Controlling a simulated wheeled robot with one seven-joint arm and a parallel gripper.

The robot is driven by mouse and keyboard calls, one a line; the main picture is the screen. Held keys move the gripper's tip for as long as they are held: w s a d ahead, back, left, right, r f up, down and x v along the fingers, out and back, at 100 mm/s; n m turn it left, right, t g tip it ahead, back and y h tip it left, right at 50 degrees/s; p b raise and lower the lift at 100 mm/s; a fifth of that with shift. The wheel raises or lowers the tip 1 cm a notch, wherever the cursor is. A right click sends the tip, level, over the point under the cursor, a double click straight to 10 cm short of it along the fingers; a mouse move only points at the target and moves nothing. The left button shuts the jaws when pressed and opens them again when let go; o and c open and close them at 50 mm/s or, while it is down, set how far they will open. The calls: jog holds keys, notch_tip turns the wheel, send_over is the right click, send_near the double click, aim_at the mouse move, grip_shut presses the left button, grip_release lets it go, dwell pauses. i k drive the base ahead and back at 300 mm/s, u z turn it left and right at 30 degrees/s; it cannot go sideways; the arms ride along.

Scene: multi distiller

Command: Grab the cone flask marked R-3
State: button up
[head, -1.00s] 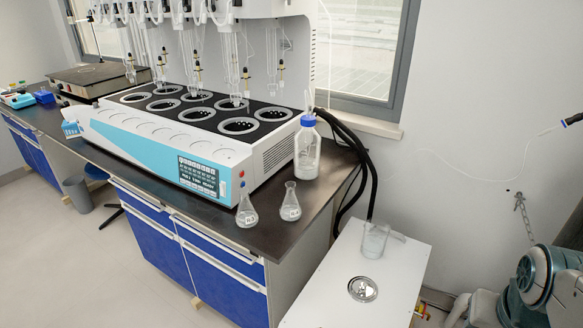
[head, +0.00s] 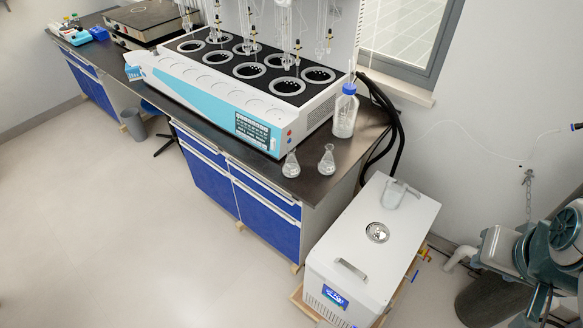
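Two small clear cone flasks stand upright on the dark bench top, near its front right corner. The left flask (head: 291,165) is just in front of the white and teal distiller's right end. The right flask (head: 326,161) stands a short way to its right, apart from it. Both seem to hold a little pale content. Their labels are too small to read now, so I cannot tell which is R-3. My gripper is not in view.
The multi-position distiller (head: 240,85) fills the bench behind the flasks. A blue-capped bottle (head: 344,112) stands behind the right flask. A lower white unit (head: 345,225) carrying a glass beaker (head: 393,195) stands right of the bench. The floor (head: 130,230) in front is clear.

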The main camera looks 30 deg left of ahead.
aim_at(290, 169)
jog(key=k, duration=0.25)
jog(key=u, duration=2.2)
jog(key=i, duration=2.75)
jog(key=z, duration=2.6)
